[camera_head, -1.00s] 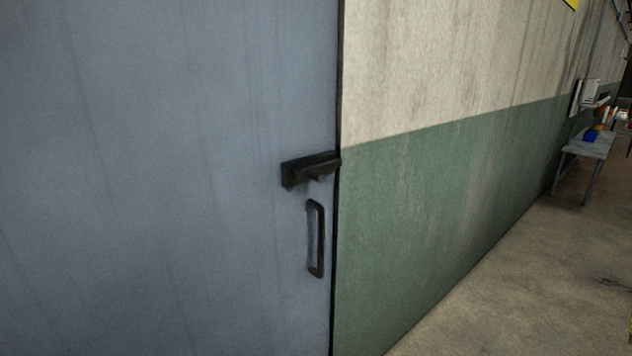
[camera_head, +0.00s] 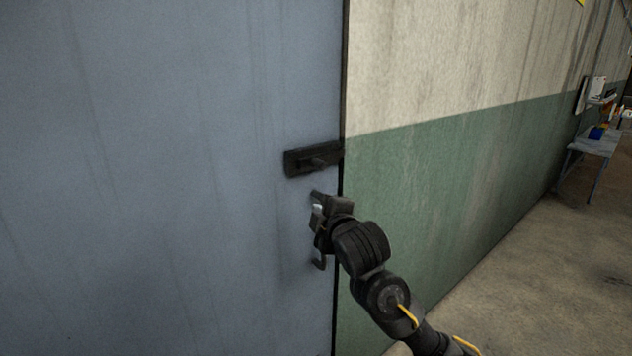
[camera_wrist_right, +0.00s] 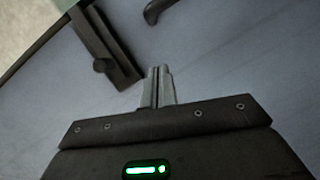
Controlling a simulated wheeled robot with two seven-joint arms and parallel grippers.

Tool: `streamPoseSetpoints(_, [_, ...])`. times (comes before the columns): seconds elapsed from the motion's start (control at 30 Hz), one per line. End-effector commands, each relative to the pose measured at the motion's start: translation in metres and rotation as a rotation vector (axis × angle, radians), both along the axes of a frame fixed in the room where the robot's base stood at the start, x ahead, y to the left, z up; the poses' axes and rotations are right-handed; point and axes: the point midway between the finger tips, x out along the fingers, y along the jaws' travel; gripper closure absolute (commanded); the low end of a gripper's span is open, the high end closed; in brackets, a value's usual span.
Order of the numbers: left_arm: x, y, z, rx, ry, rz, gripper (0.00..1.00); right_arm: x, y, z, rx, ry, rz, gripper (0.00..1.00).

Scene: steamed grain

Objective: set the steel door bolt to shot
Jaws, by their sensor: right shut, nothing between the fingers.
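The steel door bolt (camera_head: 300,162) is a dark bar-shaped housing with a short knob, on the blue-grey door at its right edge. It also shows at the upper left of the right wrist view (camera_wrist_right: 108,45), its round knob on the near side. My right gripper (camera_head: 316,212) is just below the bolt, in front of the door handle. In the right wrist view its pale fingers (camera_wrist_right: 159,80) are together, empty, and apart from the bolt. Whether the bolt's end enters the frame cannot be made out. My left gripper is not in view.
A dark door handle (camera_head: 320,263) is below the bolt, partly hidden by my right gripper; its end also shows in the wrist view (camera_wrist_right: 153,12). A green and cream wall (camera_head: 450,160) runs right of the door. A bench (camera_head: 595,147) stands far right; the floor between is clear.

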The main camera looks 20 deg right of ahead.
Motion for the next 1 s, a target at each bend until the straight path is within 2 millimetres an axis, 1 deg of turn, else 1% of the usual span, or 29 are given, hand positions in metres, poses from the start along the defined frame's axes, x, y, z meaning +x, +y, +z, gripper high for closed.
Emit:
streamPoseSetpoints(0.03, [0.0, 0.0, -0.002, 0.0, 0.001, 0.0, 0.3, -0.015, 0.005, 0.031, -0.033, -0.054, 0.027, 1.0])
streamPoseSetpoints(0.1, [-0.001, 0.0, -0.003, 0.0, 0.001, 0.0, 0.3, -0.033, 0.01, 0.059, -0.072, -0.1, 0.054, 1.0])
streamPoseSetpoints(0.2, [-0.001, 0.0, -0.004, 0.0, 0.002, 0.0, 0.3, -0.05, 0.014, 0.082, -0.112, -0.142, 0.077, 1.0])
streamPoseSetpoints(0.23, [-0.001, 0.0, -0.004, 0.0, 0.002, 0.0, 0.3, -0.053, 0.014, 0.085, -0.119, -0.148, 0.081, 1.0])
streamPoseSetpoints(0.33, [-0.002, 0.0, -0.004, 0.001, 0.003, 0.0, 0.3, -0.058, 0.015, 0.09, -0.128, -0.158, 0.088, 1.0])
streamPoseSetpoints(0.67, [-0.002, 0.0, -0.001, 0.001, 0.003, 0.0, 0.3, -0.055, 0.016, 0.091, -0.127, -0.155, 0.087, 1.0])
streamPoseSetpoints(0.77, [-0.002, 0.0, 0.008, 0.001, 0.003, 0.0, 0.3, -0.049, 0.017, 0.093, -0.125, -0.154, 0.087, 1.0])
streamPoseSetpoints(0.87, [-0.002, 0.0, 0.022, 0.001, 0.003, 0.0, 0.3, -0.036, 0.019, 0.094, -0.122, -0.149, 0.087, 1.0])
streamPoseSetpoints(1.0, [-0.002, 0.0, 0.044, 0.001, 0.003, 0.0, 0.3, -0.008, 0.022, 0.094, -0.121, -0.148, 0.085, 1.0])
